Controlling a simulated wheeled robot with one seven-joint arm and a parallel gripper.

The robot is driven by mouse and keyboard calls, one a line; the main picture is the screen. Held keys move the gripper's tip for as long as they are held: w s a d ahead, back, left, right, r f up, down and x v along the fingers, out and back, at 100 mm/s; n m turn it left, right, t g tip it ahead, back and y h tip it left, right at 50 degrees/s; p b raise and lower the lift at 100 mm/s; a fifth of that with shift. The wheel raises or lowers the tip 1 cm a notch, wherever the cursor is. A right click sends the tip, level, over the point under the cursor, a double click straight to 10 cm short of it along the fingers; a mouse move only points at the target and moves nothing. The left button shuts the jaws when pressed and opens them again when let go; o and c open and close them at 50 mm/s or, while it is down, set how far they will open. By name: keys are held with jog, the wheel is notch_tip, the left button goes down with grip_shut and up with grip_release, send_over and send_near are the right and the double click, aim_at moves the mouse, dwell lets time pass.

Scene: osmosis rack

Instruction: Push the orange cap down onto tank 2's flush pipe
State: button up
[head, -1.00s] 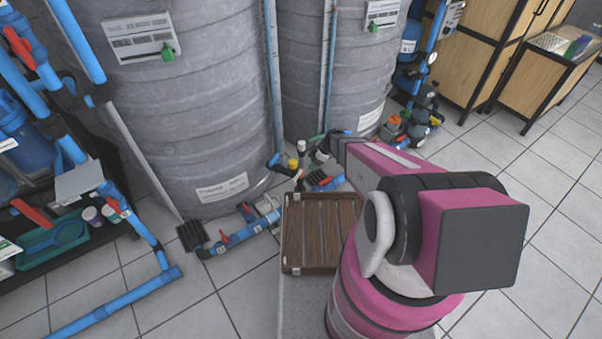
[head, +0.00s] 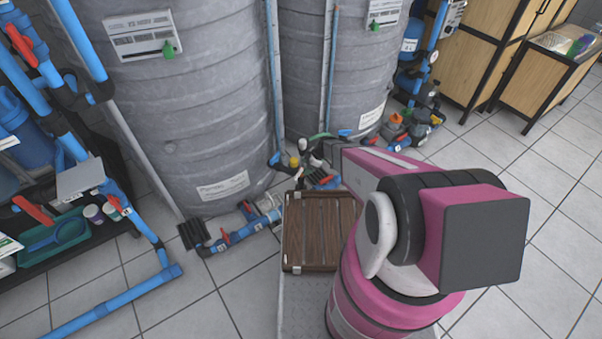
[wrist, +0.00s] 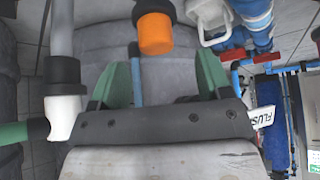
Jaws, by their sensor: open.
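The orange cap (wrist: 155,34) shows at the top middle of the wrist view, with a dark collar (wrist: 153,9) against its upper end in the picture. I cannot tell whether it is fully seated on a pipe. My gripper (wrist: 164,76) has two green fingers spread apart with nothing between them. The cap lies beyond the fingertips and appears apart from them. A white tag reading "FLUS" (wrist: 262,117) is partly hidden at the right of the gripper.
A white pipe end with a black coupling (wrist: 62,90) stands left of the gripper in the wrist view. Blue pipes (wrist: 255,22) are at upper right. In the head view grey tanks (head: 190,100) stand behind a brown slatted tray (head: 287,235). Open tiled floor lies right.

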aim_at(301, 170)
jog(key=x, duration=0.5)
jog(key=shift+w+a, duration=0.1)
jog(key=shift+w, duration=0.1)
jog(key=c, duration=1)
